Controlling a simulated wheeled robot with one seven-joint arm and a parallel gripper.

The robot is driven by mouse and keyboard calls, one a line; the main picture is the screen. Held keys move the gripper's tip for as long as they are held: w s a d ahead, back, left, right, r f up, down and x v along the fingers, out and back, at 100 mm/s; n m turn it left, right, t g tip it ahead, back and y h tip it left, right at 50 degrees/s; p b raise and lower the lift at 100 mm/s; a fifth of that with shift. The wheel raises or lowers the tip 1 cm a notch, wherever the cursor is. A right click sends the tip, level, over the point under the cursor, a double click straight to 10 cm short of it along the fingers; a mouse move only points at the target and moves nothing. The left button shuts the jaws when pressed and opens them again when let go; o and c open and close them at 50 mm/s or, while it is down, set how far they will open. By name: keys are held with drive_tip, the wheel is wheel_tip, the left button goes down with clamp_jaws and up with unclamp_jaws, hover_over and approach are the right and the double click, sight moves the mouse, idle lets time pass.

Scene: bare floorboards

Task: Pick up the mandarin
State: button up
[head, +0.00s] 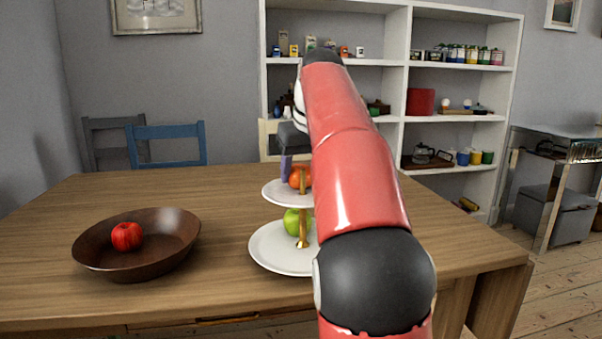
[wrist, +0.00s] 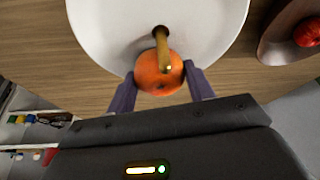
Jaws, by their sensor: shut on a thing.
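The mandarin (wrist: 155,79) is orange and sits between the two purple fingers of my gripper (wrist: 160,88) in the wrist view. In the head view the mandarin (head: 296,179) shows at the upper plate (head: 275,192) of a two-tier stand, partly hidden by my arm. My gripper (head: 288,168) reaches down to it there, and one purple finger shows at its left. My gripper is shut on the mandarin. The stand's golden post (wrist: 163,47) is right against or very close to the mandarin; I cannot tell whether they touch.
A green apple (head: 292,222) lies on the stand's lower plate (head: 268,262). A brown bowl (head: 165,262) with a red apple (head: 127,236) stands at the left of the wooden table (head: 225,190). Chairs and a white shelf (head: 408,90) stand behind. The table between bowl and stand is clear.

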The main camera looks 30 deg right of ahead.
sight(296, 167)
wheel_tip(296, 167, up, 8)
drive_tip(key=p, duration=0.4)
drive_tip(key=shift+p, duration=0.4)
drive_tip(key=shift+w+r+b, duration=0.1)
drive_tip(key=shift+r+b, duration=0.2)
drive_tip(key=shift+r, duration=0.45)
drive_tip(key=shift+a+r, duration=0.15)
drive_tip(key=shift+r, duration=0.05)
drive_tip(key=shift+a, duration=0.4)
drive_tip(key=w+a+f, duration=0.2)
drive_tip(key=a+f, duration=0.2)
drive_tip(key=a, duration=0.5)
drive_tip(key=w+a+f+b, duration=0.1)
drive_tip(key=a+f, duration=0.3)
drive_tip(key=a, duration=0.5)
drive_tip(key=w+a+f+b, duration=0.1)
drive_tip(key=w+a+f, duration=0.2)
drive_tip(key=a, duration=0.6)
drive_tip(key=shift+w+f, duration=0.2)
drive_tip(key=shift+f, duration=0.3)
drive_tip(key=shift+w+d+r+p, duration=0.1)
drive_tip(key=shift+w+p, duration=0.2)
drive_tip(key=shift+f, duration=0.25)
